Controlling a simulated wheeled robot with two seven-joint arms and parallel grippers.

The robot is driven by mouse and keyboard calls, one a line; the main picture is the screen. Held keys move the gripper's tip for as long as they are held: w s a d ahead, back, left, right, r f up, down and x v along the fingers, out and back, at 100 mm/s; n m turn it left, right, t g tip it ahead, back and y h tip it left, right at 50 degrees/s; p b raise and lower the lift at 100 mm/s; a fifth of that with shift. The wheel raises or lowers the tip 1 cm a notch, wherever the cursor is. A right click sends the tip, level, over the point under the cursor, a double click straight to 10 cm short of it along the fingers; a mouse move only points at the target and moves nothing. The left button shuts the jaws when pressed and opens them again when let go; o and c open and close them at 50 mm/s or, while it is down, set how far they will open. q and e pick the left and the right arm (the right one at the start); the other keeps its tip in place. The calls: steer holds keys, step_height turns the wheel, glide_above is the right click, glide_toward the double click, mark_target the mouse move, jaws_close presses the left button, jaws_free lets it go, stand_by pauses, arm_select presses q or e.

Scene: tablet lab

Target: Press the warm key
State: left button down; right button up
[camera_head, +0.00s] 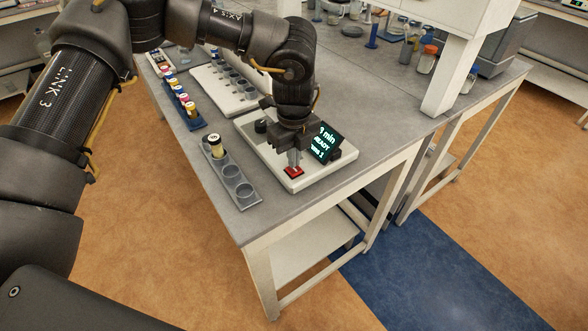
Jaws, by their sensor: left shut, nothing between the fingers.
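A pale device (316,180) sits at the front corner of the grey bench. It has a small dark display (324,142) with lit text; I can read "min" and "READY". A red key (298,172) lies near the device's front edge; I cannot read a label on it. My left gripper (293,164) is shut and empty, pointing down with its fingertips right at the red key. I cannot tell whether they touch it. The gripper and wrist hide part of the device's top. My right gripper is not in view.
A grey holder (220,179) with round wells and a capped vial (215,145) lies left of the device. A rack (195,119) of several small vials and a pale block (228,92) with wells stand behind. A white shelf post (449,75) rises at the right.

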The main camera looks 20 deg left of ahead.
arm_select(q)
steer(key=shift+f+b, duration=0.4)
steer(key=shift+f, duration=0.35)
stand_by(0.8)
steer(key=shift+r, duration=0.2)
steer(key=shift+r+p, duration=1.55)
steer(key=shift+r, duration=0.35)
step_height(320, 180, up, 8)
steer(key=p, duration=0.5)
steer(key=shift+p, duration=0.3)
